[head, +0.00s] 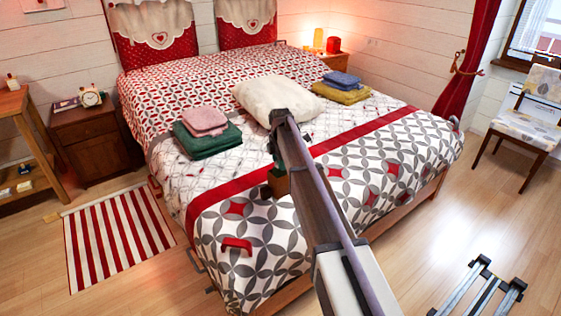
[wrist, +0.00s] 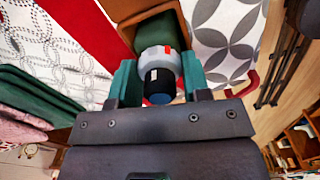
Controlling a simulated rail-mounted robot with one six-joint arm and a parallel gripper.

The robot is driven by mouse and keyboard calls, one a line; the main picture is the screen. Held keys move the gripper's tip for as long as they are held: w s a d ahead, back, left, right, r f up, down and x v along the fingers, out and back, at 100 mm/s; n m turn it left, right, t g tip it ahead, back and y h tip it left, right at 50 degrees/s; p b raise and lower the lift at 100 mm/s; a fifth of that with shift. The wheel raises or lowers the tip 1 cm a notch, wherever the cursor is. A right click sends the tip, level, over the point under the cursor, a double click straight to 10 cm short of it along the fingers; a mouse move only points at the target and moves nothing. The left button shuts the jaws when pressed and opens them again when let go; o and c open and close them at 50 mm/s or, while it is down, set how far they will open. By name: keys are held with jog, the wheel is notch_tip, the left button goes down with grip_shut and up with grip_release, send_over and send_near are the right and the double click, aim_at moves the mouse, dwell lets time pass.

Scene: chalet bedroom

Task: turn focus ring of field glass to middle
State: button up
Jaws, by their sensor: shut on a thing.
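A small red mark shows on the ring and a pale and red mark on the black end. It sits in or against a brown block (wrist: 124,36), also seen in the head view (head: 279,183). My gripper (wrist: 159,68) is shut on the focus ring, one green finger at each side. In the head view my gripper (head: 276,152) and arm hide most of the field glass.
Green and pink folded cloths (head: 207,140) lie left of my gripper. A cream pillow (head: 268,97) lies behind it, with yellow and blue cloths (head: 341,87) at right. A red handle-shaped thing (head: 236,244) lies in front on the patterned cover.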

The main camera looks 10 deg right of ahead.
jog(key=m, duration=1)
dwell(0.6)
jog(key=o, duration=0.9)
jog(key=shift+o, duration=0.2)
jog(key=shift+r, duration=0.1)
